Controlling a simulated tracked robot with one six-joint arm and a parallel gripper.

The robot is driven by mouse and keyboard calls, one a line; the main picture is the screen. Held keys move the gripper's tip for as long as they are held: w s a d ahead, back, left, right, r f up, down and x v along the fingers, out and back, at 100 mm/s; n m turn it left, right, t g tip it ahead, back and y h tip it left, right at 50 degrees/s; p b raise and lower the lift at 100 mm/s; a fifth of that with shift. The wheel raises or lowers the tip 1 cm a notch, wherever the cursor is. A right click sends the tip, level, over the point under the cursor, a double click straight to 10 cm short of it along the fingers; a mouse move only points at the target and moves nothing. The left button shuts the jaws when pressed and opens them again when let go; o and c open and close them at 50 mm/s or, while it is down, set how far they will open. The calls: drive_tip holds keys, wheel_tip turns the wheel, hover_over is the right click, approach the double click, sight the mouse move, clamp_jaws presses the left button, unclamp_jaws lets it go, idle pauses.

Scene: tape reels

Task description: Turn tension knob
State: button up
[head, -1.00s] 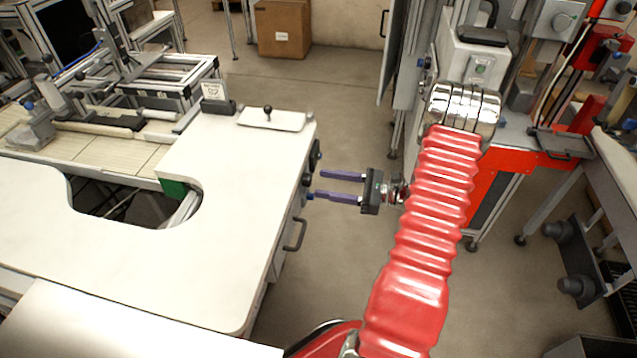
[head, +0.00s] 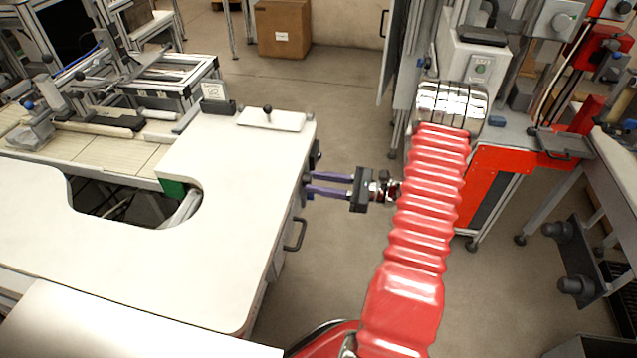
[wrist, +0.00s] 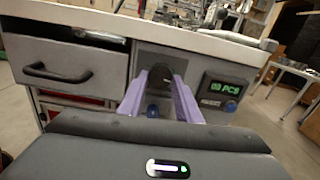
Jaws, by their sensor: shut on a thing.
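The tension knob (wrist: 160,77) is a dark round knob on the grey front panel under the white tabletop. In the wrist view my gripper (wrist: 160,88) has its two purple fingers on either side of this knob, shut on it. In the head view my gripper (head: 310,184) reaches left to the table's right side, with its fingertips at the panel. The knob is mostly hidden there by the table edge and the fingers. A small blue knob (wrist: 153,109) sits just below, between the fingers in the wrist view.
A counter display (wrist: 222,90) reading "PCS" with a blue knob is right of the fingers. A drawer with a black handle (wrist: 58,74) is at left. The white tabletop (head: 230,170) overhangs the panel. A lever on a white plate (head: 271,119) stands above. Floor beside the table is clear.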

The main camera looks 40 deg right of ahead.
drive_tip(key=shift+c, duration=1.6)
drive_tip(key=shift+n, duration=0.6)
drive_tip(key=o, duration=1.1)
drive_tip(key=shift+c, duration=0.2)
drive_tip(key=shift+d, duration=0.1)
drive_tip(key=v, duration=1.3)
drive_tip(key=shift+s+d, duration=0.2)
drive_tip(key=shift+s, duration=0.1)
